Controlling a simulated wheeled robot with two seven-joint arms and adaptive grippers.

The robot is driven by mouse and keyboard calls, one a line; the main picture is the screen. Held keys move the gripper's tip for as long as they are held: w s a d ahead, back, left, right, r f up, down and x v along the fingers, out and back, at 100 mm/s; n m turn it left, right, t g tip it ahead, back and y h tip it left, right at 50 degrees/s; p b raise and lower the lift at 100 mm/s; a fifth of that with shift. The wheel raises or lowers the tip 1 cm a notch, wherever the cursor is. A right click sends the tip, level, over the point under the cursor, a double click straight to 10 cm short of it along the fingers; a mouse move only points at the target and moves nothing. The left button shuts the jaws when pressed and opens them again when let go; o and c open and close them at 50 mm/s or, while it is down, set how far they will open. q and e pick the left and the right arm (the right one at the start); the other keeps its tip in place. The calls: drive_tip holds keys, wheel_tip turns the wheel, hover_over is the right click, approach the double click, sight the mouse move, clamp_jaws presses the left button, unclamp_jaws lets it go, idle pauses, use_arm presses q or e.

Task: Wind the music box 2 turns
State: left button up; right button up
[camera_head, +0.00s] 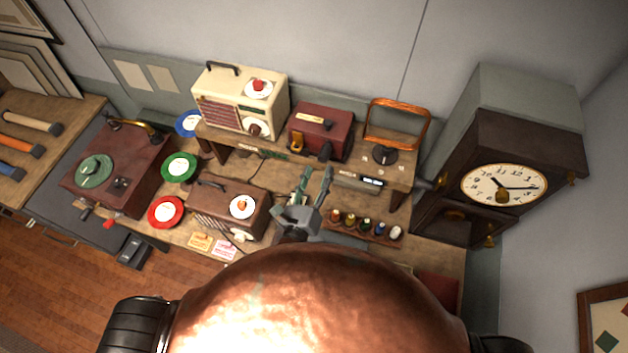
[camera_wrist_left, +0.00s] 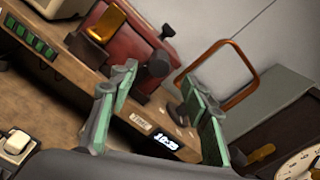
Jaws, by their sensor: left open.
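A dark red box (camera_head: 322,130), which looks like the music box, stands on the raised shelf (camera_head: 350,173). My left gripper (camera_head: 314,178) is open and empty, in front of the shelf and below the box in the picture. In the left wrist view my gripper (camera_wrist_left: 161,82) has its green-padded fingers wide apart, with the knob apart from them. My right gripper is not in view.
A cream radio (camera_head: 225,98) stands left of the box, and a copper loop antenna (camera_head: 398,103) stands right. A lit digital clock (camera_head: 371,182) sits at the shelf front. A brown radio (camera_head: 225,212) and a rack of small bottles (camera_head: 366,232) flank my gripper.

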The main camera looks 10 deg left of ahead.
sight(322, 161)
use_arm(q)
drive_tip(key=w, duration=0.3)
drive_tip(key=shift+d, duration=0.3)
drive_tip(key=w, duration=0.3)
drive_tip(key=shift+w+d, duration=0.4)
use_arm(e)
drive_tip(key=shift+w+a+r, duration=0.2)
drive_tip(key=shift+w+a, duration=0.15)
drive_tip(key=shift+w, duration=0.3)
use_arm(q)
drive_tip(key=shift+w, duration=0.1)
drive_tip(key=c, duration=0.9)
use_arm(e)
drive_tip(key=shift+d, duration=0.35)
use_arm(q)
drive_tip(key=shift+c, duration=0.2)
